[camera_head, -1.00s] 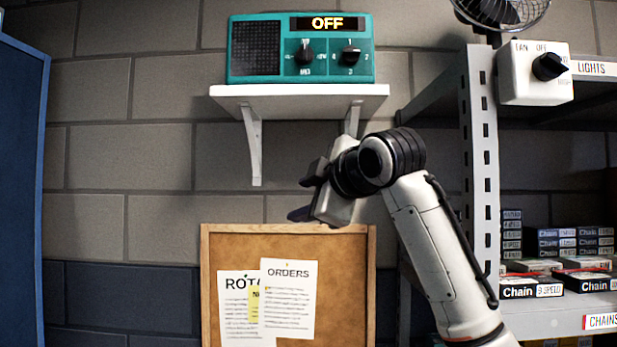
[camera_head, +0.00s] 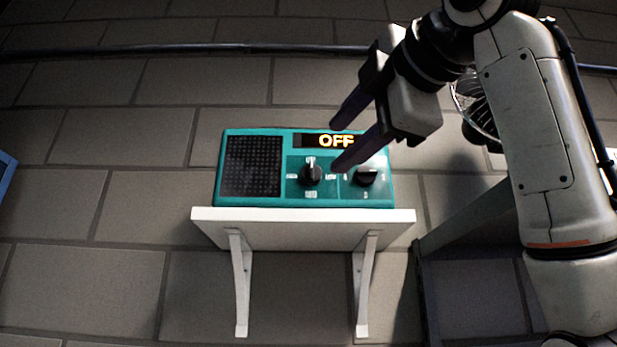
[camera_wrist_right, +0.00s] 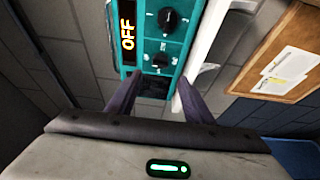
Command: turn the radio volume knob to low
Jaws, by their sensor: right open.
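The teal radio (camera_head: 287,202) sits on a white wall shelf, its display lit "OFF". Its left knob (camera_head: 311,173) has a pale pointer mark at the top and word labels at its left, right and below; it seems to be the volume knob. The right knob (camera_head: 366,177) has number-like marks. My right gripper (camera_head: 336,148) is open and empty, its fingers in front of the display and between the knobs. In the right wrist view, the left knob (camera_wrist_right: 160,61) shows beyond the fingertips, with the right knob (camera_wrist_right: 170,19) above it. My left gripper is out of view.
The white shelf (camera_head: 300,228) runs under the radio. A wire fan (camera_head: 478,105) is partly hidden behind my right arm. The cork board (camera_wrist_right: 280,60) is in the right wrist view. The wall left of the radio is clear.

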